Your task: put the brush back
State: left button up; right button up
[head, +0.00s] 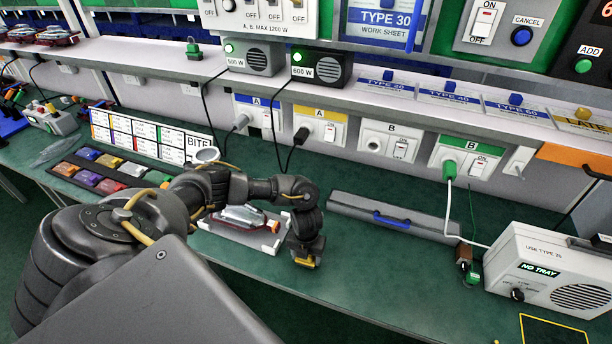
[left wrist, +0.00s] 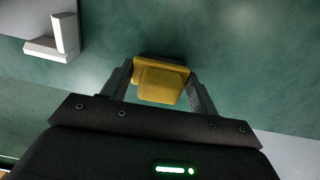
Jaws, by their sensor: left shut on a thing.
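My left gripper (head: 305,250) is over the green bench top, near its front edge. It is shut on a small yellow block with a dark edge, which I take to be the brush (head: 305,263). In the left wrist view the brush (left wrist: 161,85) sits between the two fingertips (left wrist: 160,90); no bristles can be made out. I cannot tell whether it touches the bench. My right gripper is not in view.
A white tray (head: 212,227) holding a tail lamp (head: 243,214) stands just left of the gripper. A grey case (head: 350,206) with a blue handle lies behind. A white tester box (head: 540,265) stands right. Bench between gripper and tester is mostly clear.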

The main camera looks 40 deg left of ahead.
pick_arm(q)
jog(key=shift+f, duration=0.15)
jog(key=shift+f, duration=0.15)
jog(key=o, duration=0.9)
notch_tip(320, 180, up, 5)
jog(key=shift+b, duration=1)
notch_tip(320, 180, up, 6)
jog(key=shift+s+p, duration=0.15)
jog(key=shift+p, duration=0.65)
jog(key=shift+a, duration=0.1)
